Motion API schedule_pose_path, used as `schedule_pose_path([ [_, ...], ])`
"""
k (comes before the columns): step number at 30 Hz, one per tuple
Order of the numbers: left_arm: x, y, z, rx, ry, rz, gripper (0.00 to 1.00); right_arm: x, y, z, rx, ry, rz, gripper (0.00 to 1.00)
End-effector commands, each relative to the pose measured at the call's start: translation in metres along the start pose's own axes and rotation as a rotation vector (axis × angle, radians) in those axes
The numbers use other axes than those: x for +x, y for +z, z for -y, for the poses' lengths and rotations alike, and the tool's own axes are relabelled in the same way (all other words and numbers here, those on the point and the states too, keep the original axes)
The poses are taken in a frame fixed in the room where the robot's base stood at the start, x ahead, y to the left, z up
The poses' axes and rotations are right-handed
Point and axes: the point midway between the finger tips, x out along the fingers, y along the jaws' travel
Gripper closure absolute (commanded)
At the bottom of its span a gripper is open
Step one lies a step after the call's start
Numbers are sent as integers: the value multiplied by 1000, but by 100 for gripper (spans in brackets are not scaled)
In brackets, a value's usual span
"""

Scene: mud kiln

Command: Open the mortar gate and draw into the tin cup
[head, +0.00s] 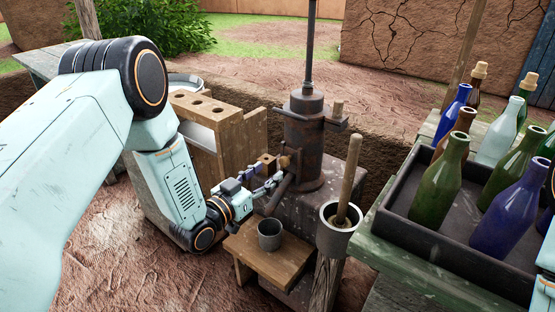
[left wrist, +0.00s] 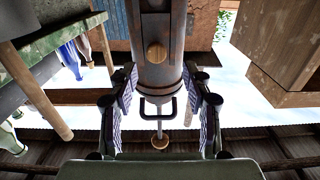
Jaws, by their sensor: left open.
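A rusty upright metal cylinder (head: 304,140) with a tall rod stands on a brown block. Wooden pieces (head: 283,161) show at its left side, and a slanted spout-like part (head: 278,194) runs below them. I cannot tell which part is the gate. My left gripper (head: 270,183) is open in front of the cylinder, just left of the spout-like part. In the left wrist view, the open fingers (left wrist: 158,88) stand either side of the cylinder's image, with a round wooden knob (left wrist: 157,52) on it, apparently untouched. The tin cup (head: 270,234) stands upright and looks empty on a low wooden stool.
A pot with a wooden stick (head: 340,215) stands on a post right of the stool. A dark tray (head: 440,250) of bottles sits at right. A wooden rack with holes (head: 205,110) stands behind my left arm. Muddy ground at lower left is clear.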

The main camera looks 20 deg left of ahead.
Motion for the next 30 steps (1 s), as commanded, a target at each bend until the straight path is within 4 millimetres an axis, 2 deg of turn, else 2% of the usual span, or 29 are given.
schedule_pose_path([
  [9,48,1,-4,3,9,-4,51,16,1,0,1,0,1,60],
  [15,71,1,-3,2,7,-3,51,22,0,0,1,0,1,60],
  [26,78,-1,-1,0,2,-2,51,22,0,0,1,0,1,60],
  [30,78,-1,-1,1,2,-2,61,22,0,0,1,0,1,60],
])
